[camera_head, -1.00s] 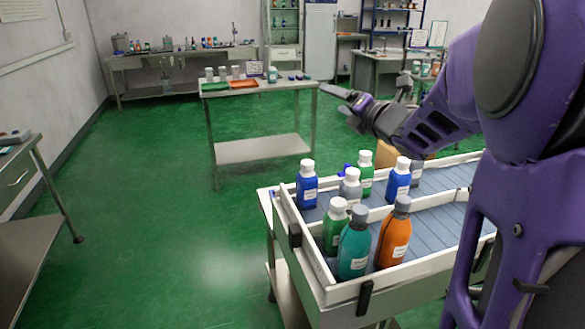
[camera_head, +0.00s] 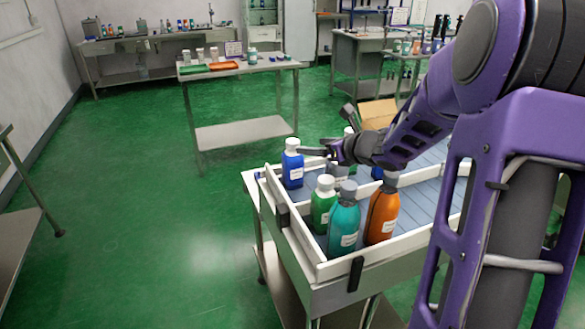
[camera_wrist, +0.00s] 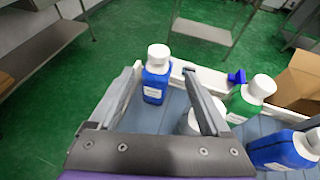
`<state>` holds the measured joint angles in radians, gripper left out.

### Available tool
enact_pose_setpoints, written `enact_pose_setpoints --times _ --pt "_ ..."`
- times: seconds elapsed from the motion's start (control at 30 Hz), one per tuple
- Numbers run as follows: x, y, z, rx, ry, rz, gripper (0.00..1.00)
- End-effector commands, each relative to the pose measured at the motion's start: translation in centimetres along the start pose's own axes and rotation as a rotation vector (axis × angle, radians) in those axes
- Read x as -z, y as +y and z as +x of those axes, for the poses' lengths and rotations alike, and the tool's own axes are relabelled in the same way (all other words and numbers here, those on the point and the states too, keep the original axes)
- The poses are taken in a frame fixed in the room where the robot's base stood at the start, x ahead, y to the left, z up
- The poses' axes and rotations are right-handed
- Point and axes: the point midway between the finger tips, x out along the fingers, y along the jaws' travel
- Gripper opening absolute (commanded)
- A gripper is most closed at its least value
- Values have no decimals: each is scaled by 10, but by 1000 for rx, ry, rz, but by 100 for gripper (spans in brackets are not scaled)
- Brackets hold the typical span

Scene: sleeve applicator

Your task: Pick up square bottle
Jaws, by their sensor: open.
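A blue square bottle (camera_head: 292,168) with a white cap stands upright in the far left corner of the conveyor tray. In the wrist view the same blue bottle (camera_wrist: 155,84) appears ahead, between the lines of the two fingers. My gripper (camera_head: 330,134) is open and empty, just right of and near the bottle's cap height in the head view. The wrist view shows my gripper (camera_wrist: 160,72) with fingers spread wide; I cannot tell if either touches the bottle. Another blue bottle (camera_wrist: 283,150) stands further right in the wrist view, partly cut off by the frame.
Green (camera_head: 321,206), teal (camera_head: 344,222) and orange (camera_head: 382,214) bottles stand in the near lane of the tray (camera_head: 330,270). A grey bottle (camera_wrist: 187,124) sits partly behind the right finger. Another green bottle (camera_wrist: 243,104) stands right of it. A cardboard box (camera_wrist: 298,80) lies beyond the tray.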

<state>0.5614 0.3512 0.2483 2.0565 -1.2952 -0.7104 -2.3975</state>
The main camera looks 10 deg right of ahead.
Motion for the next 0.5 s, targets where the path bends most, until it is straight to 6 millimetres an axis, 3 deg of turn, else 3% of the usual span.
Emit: enact_pose_setpoints --times 0.2,0.5 --pt "0 0 40 -1 0 2 81" --pt "-4 2 63 -2 -1 2 81"
